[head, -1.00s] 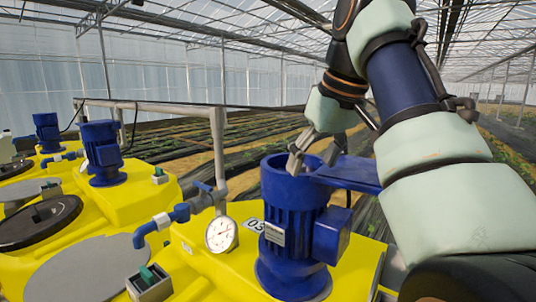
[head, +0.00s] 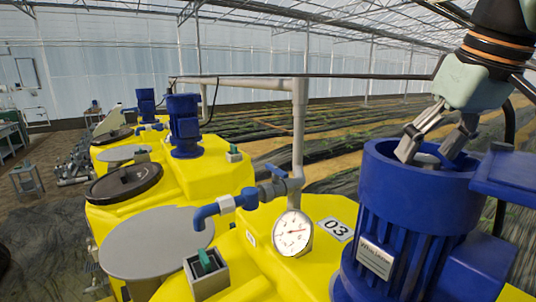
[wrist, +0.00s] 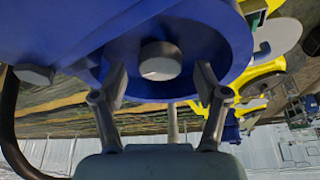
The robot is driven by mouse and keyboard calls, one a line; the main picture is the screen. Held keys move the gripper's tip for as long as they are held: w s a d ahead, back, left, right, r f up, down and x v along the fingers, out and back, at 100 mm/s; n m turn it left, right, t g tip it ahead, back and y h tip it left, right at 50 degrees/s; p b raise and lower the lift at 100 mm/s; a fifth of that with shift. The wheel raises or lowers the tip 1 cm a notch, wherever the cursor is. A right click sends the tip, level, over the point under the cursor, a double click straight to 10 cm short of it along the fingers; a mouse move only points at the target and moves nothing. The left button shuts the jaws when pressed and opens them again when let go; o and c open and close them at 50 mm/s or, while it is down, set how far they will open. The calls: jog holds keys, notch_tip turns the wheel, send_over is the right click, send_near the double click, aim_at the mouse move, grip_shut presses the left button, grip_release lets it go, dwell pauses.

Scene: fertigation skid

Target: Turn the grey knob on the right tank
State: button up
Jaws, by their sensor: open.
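The right tank (head: 322,207) is yellow and carries a "03" label. A blue ribbed motor housing (head: 395,205) stands on it, with an open round top. My gripper (head: 427,155) points down into that top, its two fingers spread. In the wrist view a grey rounded knob (wrist: 160,60) sits in the middle of the blue ring. My gripper's fingertips (wrist: 160,78) are on either side of the knob, with visible gaps, and hold nothing.
A dial gauge (head: 292,233), blue-grey valve piping (head: 275,187) and a green switch box (head: 207,272) are left of the motor. A blue bracket (head: 505,176) juts out right of it. More yellow tanks (head: 208,172) stand behind on the left.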

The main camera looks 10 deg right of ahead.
jog(key=shift+w+f, duration=0.25)
jog(key=shift+f, duration=0.15)
jog(key=c, duration=1.2)
jog(key=shift+o, duration=0.2)
